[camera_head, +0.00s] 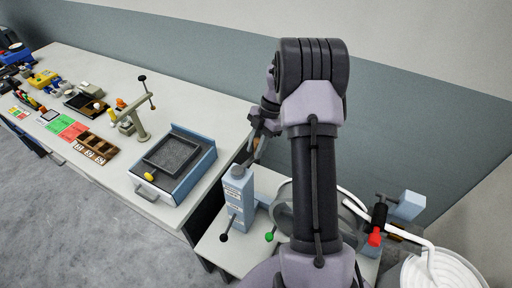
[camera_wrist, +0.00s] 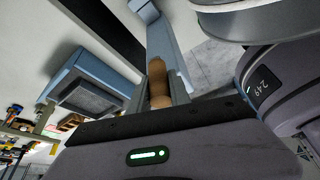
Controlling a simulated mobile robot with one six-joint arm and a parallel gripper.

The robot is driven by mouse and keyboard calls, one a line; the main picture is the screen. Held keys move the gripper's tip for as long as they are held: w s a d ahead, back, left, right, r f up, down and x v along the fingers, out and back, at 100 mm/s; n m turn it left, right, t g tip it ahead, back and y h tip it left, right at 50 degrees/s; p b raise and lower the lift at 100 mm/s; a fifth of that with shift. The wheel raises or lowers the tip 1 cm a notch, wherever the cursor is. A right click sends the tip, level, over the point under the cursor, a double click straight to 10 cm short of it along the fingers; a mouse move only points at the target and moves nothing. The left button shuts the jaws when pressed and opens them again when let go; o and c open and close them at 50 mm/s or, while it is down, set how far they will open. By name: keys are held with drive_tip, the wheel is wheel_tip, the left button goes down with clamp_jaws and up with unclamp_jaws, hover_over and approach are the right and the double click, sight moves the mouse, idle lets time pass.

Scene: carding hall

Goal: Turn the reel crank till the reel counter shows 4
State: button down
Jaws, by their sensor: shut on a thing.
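My gripper (camera_head: 256,148) is over the gap at the right end of the long bench, above a blue-grey post (camera_head: 237,205) with pale labels. In the wrist view my gripper (camera_wrist: 160,95) is shut on a brown wooden handle (camera_wrist: 157,76), which I take for the reel crank's grip. A large round drum (camera_head: 283,207) stands partly hidden behind my arm. I cannot read a reel counter in the head view.
A blue tray box (camera_head: 175,165) sits at the near bench end. Black (camera_head: 224,238) and green (camera_head: 270,237) knobs stand low by the post. A red knob (camera_head: 375,238) and a can of white sliver (camera_head: 445,272) are to the right. Grey floor lies open at left.

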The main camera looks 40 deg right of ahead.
drive_tip(key=c, duration=1.2)
unclamp_jaws()
drive_tip(key=shift+a, duration=0.1)
drive_tip(key=p+v, duration=0.4)
drive_tip(key=v, duration=1.3)
drive_tip(key=shift+r, duration=0.1)
